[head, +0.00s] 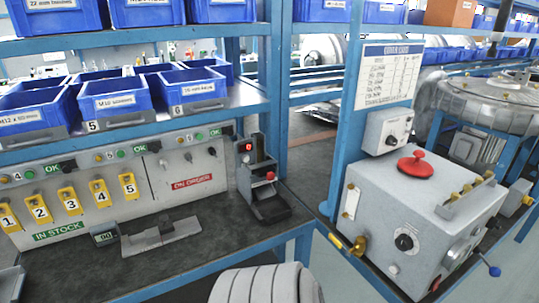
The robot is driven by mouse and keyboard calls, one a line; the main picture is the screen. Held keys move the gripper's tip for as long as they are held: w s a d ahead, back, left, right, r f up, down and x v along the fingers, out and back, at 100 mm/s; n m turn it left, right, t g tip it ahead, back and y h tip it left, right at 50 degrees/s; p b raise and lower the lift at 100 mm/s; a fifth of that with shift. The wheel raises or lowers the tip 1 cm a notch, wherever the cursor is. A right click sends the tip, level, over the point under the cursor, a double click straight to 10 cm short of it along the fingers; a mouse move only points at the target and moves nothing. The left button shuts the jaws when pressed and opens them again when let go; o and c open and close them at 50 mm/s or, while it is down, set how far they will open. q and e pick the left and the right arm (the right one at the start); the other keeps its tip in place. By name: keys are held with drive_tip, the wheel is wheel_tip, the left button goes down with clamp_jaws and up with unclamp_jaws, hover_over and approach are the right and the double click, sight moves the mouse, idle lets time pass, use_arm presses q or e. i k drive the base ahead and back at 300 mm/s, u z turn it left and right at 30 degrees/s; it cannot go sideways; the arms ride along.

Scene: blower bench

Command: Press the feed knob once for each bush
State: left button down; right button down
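A small dark dispenser (262,190) stands at the right end of the bench's worktop. It has a red display (247,147) and a small red knob (270,176) on its front, which may be the feed knob. The digit on the display is too small to read surely. A dark tray (271,209) is at its foot, and I cannot make out a bush in it. A white card (386,75) with lines of writing hangs on the blue post right of the dispenser. Neither gripper is in view.
Blue bins (115,102) fill the shelf above yellow numbered tags (70,201). A grey caliper-like tool (160,236) with a display lies on the worktop. The worktop before the dispenser is clear.

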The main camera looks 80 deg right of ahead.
sight(268, 171)
drive_tip(key=z, duration=0.05)
drive_tip(key=k, duration=1)
drive_tip(key=z, duration=0.8)
